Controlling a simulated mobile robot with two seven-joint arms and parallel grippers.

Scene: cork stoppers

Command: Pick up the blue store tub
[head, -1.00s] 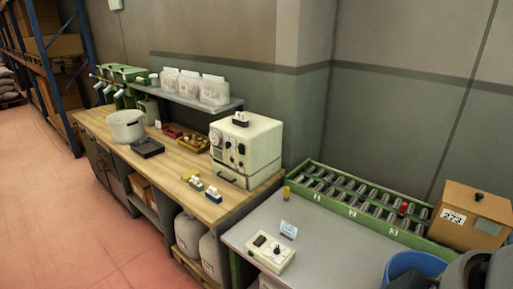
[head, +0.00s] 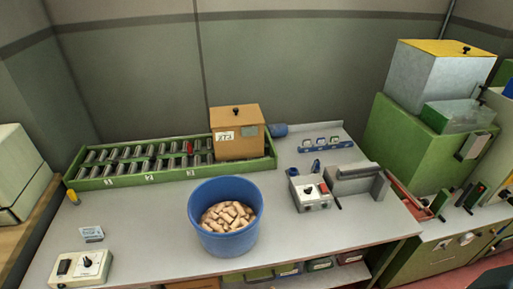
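The blue store tub (head: 224,241) is a round open tub standing upright on the grey worktop, near its front edge. It is partly filled with tan cork stoppers (head: 228,216). Nothing is touching the tub. Neither of my grippers shows in the head view.
Behind the tub are a green rack of metal cylinders (head: 100,183) and a brown box (head: 240,146). A control box (head: 310,195) stands to its right, a switch box (head: 80,267) at front left. A small card (head: 92,233) stands left. Bare worktop (head: 150,225) surrounds the tub.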

